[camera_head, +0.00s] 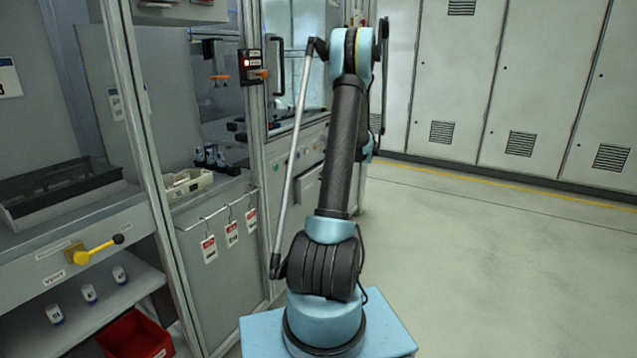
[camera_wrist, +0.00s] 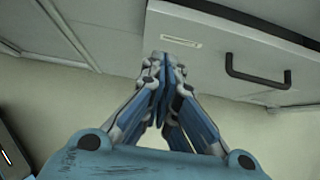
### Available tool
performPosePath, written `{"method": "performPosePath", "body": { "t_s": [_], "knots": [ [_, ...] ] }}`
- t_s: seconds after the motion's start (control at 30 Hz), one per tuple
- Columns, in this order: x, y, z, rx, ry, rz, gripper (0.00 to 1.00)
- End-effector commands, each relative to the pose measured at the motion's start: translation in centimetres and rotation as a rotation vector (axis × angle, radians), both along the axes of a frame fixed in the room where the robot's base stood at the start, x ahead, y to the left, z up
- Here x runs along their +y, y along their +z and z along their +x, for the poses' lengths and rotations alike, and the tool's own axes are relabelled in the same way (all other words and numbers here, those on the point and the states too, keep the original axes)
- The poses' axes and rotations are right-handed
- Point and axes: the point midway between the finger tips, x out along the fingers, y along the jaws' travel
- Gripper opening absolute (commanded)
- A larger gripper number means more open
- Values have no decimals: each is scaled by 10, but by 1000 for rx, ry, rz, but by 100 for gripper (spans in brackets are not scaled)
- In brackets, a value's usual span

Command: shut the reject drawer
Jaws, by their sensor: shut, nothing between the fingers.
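In the wrist view a pale grey drawer front (camera_wrist: 215,48) with a small label strip and a black bar handle (camera_wrist: 258,70) fills the upper right. A dark band runs along its top edge; I cannot tell how far out the drawer stands. My gripper (camera_wrist: 165,62) is shut and empty, its blue fingertips together at the lower left part of the drawer front, left of the handle. I cannot tell whether they touch it. In the head view my arm hides the gripper, and a pale panel (camera_head: 308,190) beside the arm may be this drawer.
Left in the head view stands a framed workstation with a yellow valve handle (camera_head: 82,257), a red bin (camera_head: 135,335) below, hanging tags (camera_head: 232,233) and a switch box (camera_head: 251,67). Grey cabinets (camera_head: 545,70) line the back. The floor at right (camera_head: 500,270) is clear.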

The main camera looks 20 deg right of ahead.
Motion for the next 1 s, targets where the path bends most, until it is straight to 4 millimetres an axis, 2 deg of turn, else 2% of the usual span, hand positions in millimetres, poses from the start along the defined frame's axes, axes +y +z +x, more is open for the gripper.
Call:
{"method": "performPosePath", "body": {
  "t_s": [0.1, 0.27, 0.3, 0.4, 0.43, 0.67, 1.0],
  "knots": [
    [-10, 14, -11, 0, -2, 1, 0],
    [-18, 26, -19, 0, -1, 0, 0],
    [-19, 28, -20, 0, -1, -1, 4],
    [-23, 29, -20, -11, 11, -3, 27],
    [-25, 29, -18, -21, 21, -6, 31],
    [-60, 14, 12, -233, 208, -79, 31],
    [-131, -21, 53, -722, 524, -303, 31]
  ]
}}
